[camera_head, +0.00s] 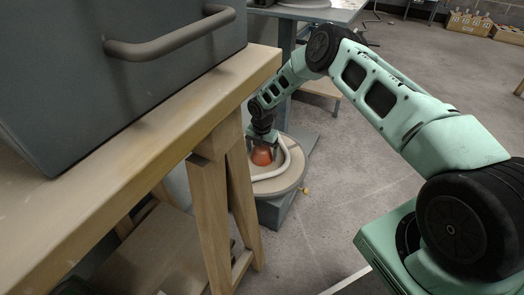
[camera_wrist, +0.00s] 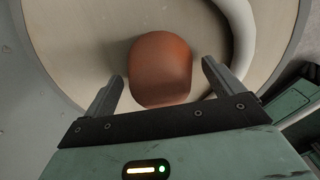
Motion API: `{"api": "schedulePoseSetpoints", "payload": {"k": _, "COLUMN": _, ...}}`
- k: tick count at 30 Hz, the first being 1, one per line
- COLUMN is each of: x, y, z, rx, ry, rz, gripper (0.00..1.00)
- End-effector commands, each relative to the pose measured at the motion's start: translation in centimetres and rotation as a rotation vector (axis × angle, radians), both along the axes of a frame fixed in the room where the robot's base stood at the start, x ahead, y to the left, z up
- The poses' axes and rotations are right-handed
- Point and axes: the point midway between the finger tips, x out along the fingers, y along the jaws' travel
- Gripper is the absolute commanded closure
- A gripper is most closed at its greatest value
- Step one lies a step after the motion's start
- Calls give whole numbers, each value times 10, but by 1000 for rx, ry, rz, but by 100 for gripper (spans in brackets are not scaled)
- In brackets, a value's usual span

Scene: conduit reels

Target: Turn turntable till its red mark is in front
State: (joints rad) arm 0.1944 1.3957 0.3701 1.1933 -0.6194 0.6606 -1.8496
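The turntable (camera_head: 292,181) is a round beige disc on a grey base, low on the floor beyond the wooden bench. A reddish-brown knob-like piece (camera_head: 262,156) stands near its middle, with a white curved tube (camera_head: 284,158) around part of it. In the wrist view the disc (camera_wrist: 85,45) fills much of the picture, with the reddish-brown piece (camera_wrist: 160,70) and the white tube (camera_wrist: 243,40). My gripper (camera_wrist: 161,72) is open, its fingers on either side of the reddish-brown piece with gaps showing. I cannot make out a separate red mark on the disc.
A wooden bench (camera_head: 150,120) bearing a large dark case (camera_head: 75,75) stands close at left, its legs partly hiding the turntable. A small yellow part (camera_head: 305,190) sits at the turntable's right edge. A grey table (camera_head: 335,13) is behind.

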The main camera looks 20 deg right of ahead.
Motion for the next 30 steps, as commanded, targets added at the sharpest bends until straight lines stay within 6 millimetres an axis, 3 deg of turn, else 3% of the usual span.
{"api": "schedulePoseSetpoints", "payload": {"k": 8, "x": 0, "y": 0, "z": 15, "rx": 0, "ry": 0, "rz": 0, "gripper": 7}}
{"api": "schedulePoseSetpoints", "payload": {"k": 24, "x": 1, "y": 0, "z": 136, "rx": 0, "ry": -2, "rz": -1, "gripper": 7}}
{"api": "schedulePoseSetpoints", "payload": {"k": 30, "x": 0, "y": 0, "z": 165, "rx": 0, "ry": 0, "rz": 0, "gripper": 7}}
